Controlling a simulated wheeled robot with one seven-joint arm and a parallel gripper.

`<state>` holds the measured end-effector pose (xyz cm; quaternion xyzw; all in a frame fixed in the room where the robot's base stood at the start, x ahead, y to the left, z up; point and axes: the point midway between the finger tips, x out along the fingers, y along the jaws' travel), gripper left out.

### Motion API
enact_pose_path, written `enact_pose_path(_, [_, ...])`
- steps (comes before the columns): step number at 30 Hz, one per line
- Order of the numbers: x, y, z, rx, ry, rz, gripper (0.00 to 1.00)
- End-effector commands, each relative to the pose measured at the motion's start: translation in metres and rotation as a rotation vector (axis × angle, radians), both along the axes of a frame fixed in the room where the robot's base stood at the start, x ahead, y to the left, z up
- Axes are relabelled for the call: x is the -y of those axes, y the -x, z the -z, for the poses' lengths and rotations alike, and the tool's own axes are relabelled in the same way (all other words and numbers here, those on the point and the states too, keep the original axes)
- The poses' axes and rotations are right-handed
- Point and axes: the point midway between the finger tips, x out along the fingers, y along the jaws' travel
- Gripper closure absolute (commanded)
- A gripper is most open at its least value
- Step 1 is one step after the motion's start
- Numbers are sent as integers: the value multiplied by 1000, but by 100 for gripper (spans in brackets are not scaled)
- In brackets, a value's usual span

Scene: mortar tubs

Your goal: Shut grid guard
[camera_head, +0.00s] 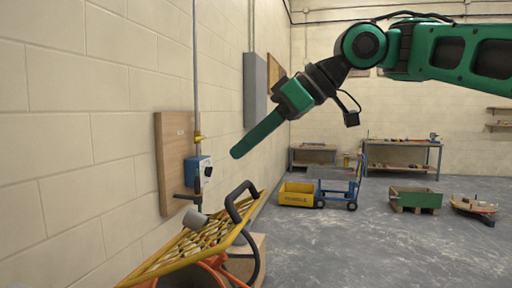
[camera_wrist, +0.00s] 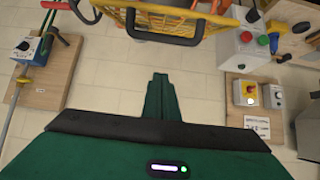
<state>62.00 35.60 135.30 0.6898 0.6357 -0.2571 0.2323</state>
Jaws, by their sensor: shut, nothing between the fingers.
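The grid guard, a yellow grid in a yellow frame (camera_head: 168,262), stands tilted at the bottom of the head view, its right end higher. A black looped handle (camera_head: 240,204) rises at its right end. In the wrist view the grid (camera_wrist: 190,14) is at the top edge, with the black handle bar (camera_wrist: 165,38) across it. My gripper (camera_head: 236,153) is above the guard and apart from it, pointing down to the left. Its green fingers are together and empty, and they show in the wrist view (camera_wrist: 160,82). What lies under the grid is mostly hidden.
A blue switch box (camera_head: 198,172) sits on a wooden board (camera_head: 172,150) on the left wall, beside a vertical pipe. A box with red and green buttons (camera_wrist: 247,37) shows in the wrist view.

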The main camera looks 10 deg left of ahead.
Motion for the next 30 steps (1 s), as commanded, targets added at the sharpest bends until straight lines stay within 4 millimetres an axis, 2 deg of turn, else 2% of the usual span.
enact_pose_path(10, [-50, -2, 44, -2, 3, -2, 100])
enact_pose_path(18, [-20, -2, 59, 0, 2, 2, 100])
enact_pose_path(30, [-14, -1, 63, 0, 1, 2, 100])
